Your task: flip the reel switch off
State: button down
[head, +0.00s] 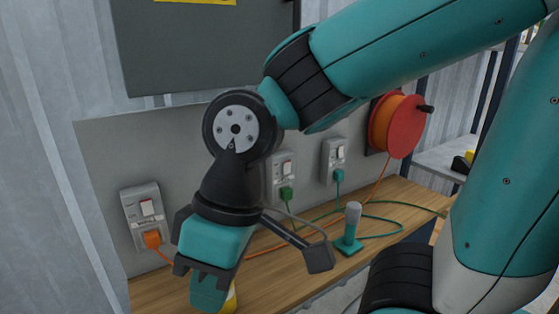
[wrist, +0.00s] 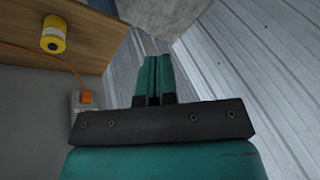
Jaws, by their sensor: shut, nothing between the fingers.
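The cable reel (head: 397,125) is a red drum of orange cable on the wall at the right. In the wrist view the socket (wrist: 76,101) and orange plug (wrist: 86,97) are left of the fingers. My gripper (head: 207,298) is shut and empty, pointing down, right of and in front of the left socket; it also shows in the wrist view (wrist: 154,66).
Two more switched sockets stand to the right, with a green plug (head: 286,194) and a teal plug (head: 338,175). A teal-based stand (head: 349,243) is on the wooden bench (head: 285,283). A yellow roll (wrist: 53,35) lies on the bench near my gripper. Corrugated wall is at the left.

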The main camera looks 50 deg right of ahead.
jog(key=w+d+f+m+t+y+b, duration=0.2)
jog(key=w+d+f+m+t, duration=0.15)
jog(key=w+d+m, duration=0.4)
jog(key=w+d+f+m+t+y+b, duration=0.1)
jog(key=w+d+f+m+t+b, duration=0.15)
jog(key=w+d+m+t, duration=0.5)
jog(key=d+f+m+t+h+b, duration=0.2)
jog(key=d+m+h, duration=0.9)
jog(key=d, duration=1.7)
jog(key=shift+s+f+m+t, duration=0.25)
jog(key=shift+f+m+t, duration=0.65)
jog(key=shift+t, duration=0.3)
jog(key=p, duration=0.6)
send_near(289, 166)
jog(key=x, duration=0.7)
jog(key=shift+w, duration=0.15)
